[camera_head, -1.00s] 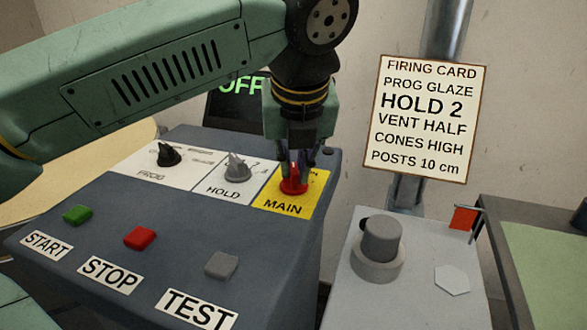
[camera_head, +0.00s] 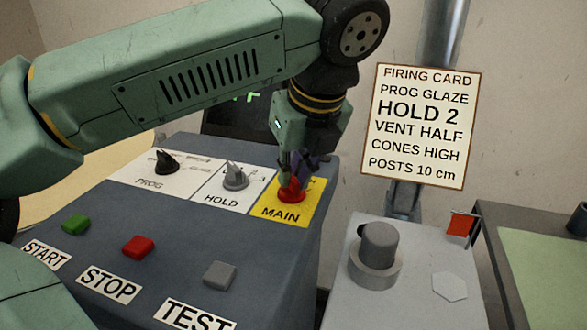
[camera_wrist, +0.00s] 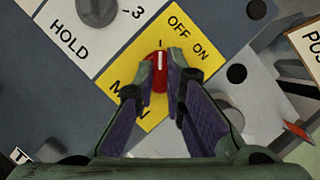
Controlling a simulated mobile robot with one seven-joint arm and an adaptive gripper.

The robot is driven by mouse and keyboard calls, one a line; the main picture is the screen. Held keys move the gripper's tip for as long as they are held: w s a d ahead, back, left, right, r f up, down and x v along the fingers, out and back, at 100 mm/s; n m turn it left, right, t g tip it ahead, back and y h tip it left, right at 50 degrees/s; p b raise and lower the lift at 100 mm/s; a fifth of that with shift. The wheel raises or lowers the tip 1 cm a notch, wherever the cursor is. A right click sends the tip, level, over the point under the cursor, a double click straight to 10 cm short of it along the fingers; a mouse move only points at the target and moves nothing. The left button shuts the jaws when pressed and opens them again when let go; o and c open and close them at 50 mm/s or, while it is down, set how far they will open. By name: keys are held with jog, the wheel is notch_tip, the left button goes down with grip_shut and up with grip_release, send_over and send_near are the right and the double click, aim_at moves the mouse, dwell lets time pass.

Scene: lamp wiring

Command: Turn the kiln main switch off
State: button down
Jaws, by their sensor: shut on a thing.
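The kiln main switch (camera_head: 291,193) is a red rotary knob on a yellow plate (camera_head: 314,205) marked MAIN. In the wrist view the red knob (camera_wrist: 158,72) sits between the fingertips of my gripper (camera_wrist: 162,65). My gripper (camera_head: 293,178) also shows in the head view, pointing down over the switch and shut on it. The white line on the knob points up in the wrist view, toward a tick mark near the word OFF. The word ON stands farther right. The fingers partly cover the knob's sides and the MAIN label.
The PROG knob (camera_head: 167,163) and HOLD knob (camera_head: 236,177) stand left of the switch. Green, red and grey buttons sit on the panel's front. A display (camera_head: 222,118) behind is mostly covered by my arm. A grey stand with a cylinder (camera_head: 380,243) is at right.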

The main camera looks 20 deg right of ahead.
jog(key=shift+s+f, duration=0.1)
jog(key=shift+f, duration=0.2)
jog(key=c, duration=1.7)
grip_release()
jog(key=shift+o, duration=0.2)
jog(key=shift+r, duration=0.15)
jog(key=shift+r, duration=0.2)
jog(key=v, duration=0.7)
jog(key=shift+f, duration=0.1)
